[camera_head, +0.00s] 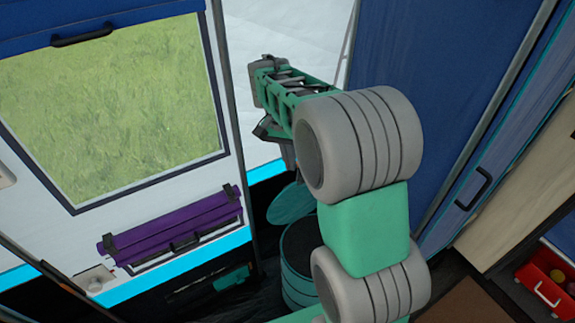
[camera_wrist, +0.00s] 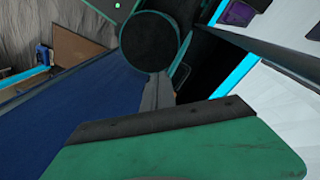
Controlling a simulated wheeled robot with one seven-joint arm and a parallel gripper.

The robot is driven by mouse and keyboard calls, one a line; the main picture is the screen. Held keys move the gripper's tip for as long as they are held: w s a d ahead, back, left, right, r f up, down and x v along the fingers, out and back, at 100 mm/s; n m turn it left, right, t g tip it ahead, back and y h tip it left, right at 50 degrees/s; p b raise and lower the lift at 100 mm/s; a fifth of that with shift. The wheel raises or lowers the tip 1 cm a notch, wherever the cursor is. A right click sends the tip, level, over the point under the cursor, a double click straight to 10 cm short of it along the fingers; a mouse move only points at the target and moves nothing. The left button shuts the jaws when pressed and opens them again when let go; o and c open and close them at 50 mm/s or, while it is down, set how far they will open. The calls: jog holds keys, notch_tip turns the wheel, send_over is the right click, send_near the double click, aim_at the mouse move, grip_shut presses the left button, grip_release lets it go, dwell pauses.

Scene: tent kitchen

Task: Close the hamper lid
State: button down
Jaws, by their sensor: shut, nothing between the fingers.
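The hamper (camera_head: 297,291) is a round teal bin on the floor, low in the middle of the head view. Its dark opening shows, and my arm covers its right side. Its teal lid (camera_head: 290,204) stands raised and tilted at the back of the rim, so the hamper is open. In the wrist view, the hamper (camera_wrist: 150,42) appears as a dark round opening with a thin teal rim. My gripper (camera_wrist: 157,82) is shut and empty, pointing toward the hamper from above. In the head view, my gripper is partly hidden by my arm, above the lid.
A blue cabinet (camera_head: 440,90) stands close on the right. On the left is a white wall with a window (camera_head: 120,110) and a purple roll (camera_head: 175,226) below it. A dark upright post (camera_head: 232,130) stands left of the hamper. A red bin (camera_head: 545,285) sits at the far right.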

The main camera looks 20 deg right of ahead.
jog(key=w+m+g+p, duration=0.1)
jog(key=w+m+p, duration=0.3)
jog(key=w, duration=0.2)
jog(key=m+g+p, duration=0.1)
jog(key=m+g, duration=0.1)
jog(key=m, duration=0.2)
send_near(298, 189)
jog(key=w+a+r, duration=0.1)
jog(key=w+a, duration=0.1)
jog(key=w, duration=0.1)
jog(key=shift+y, duration=0.4)
jog(key=b+x, duration=0.4)
jog(key=x, duration=0.5)
jog(key=shift+f, duration=0.2)
jog(key=shift+s+b, duration=0.1)
jog(key=shift+b, duration=0.3)
